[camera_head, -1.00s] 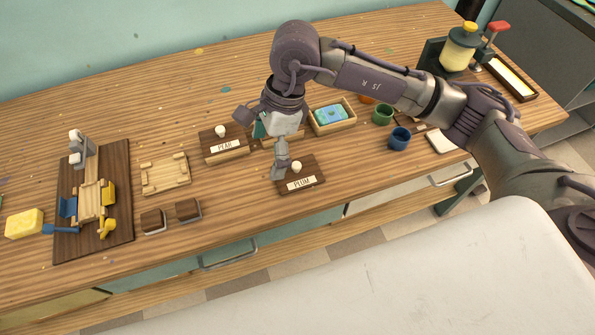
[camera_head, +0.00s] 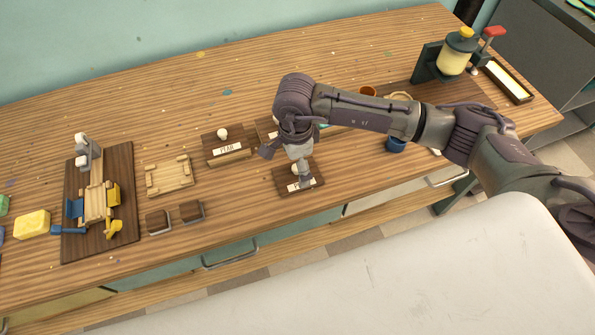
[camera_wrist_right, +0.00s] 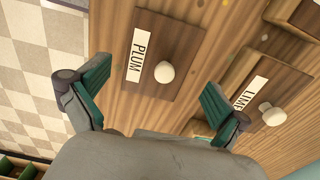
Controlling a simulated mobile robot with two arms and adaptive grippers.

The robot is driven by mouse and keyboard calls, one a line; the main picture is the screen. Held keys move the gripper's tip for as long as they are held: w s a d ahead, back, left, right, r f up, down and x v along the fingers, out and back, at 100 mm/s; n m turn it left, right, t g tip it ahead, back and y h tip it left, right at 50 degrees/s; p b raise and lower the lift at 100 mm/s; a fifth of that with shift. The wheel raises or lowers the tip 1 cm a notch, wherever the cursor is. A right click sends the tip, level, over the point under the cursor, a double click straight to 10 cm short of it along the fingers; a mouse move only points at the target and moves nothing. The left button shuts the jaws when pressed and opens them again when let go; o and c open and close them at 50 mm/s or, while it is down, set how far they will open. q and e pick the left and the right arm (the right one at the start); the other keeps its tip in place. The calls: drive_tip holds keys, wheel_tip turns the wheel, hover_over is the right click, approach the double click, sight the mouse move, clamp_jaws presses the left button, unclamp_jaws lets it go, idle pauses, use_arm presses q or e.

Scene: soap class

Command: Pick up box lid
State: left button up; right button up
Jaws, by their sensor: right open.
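The dark wooden lid labelled PLUM (camera_head: 316,187), with a pale round knob, lies near the front edge of the bench. In the right wrist view the PLUM lid (camera_wrist_right: 180,50) and its knob (camera_wrist_right: 164,72) show between the fingers. My right gripper (camera_head: 301,178) is over the PLUM lid and hides part of its label. In the wrist view the right gripper (camera_wrist_right: 155,78) is open and empty, with one green-padded finger on each side of the knob. Whether the fingers touch the lid cannot be told. My left gripper is out of view.
The PEAR lid (camera_head: 227,157) sits to the left. The LIME lid (camera_wrist_right: 250,85) is close to the right finger. A wooden frame (camera_head: 170,175), two small brown blocks (camera_head: 190,211) and a blue cup (camera_head: 396,145) are nearby.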

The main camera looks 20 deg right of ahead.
sight(295, 170)
drive_tip(key=shift+a+f+p, duration=0.15)
drive_tip(key=shift+f+p, duration=0.15)
drive_tip(key=shift+f, duration=1.35)
drive_tip(key=shift+c, duration=0.2)
drive_tip(key=shift+s, duration=0.3)
drive_tip(key=c, duration=1.6)
drive_tip(key=shift+c, duration=0.3)
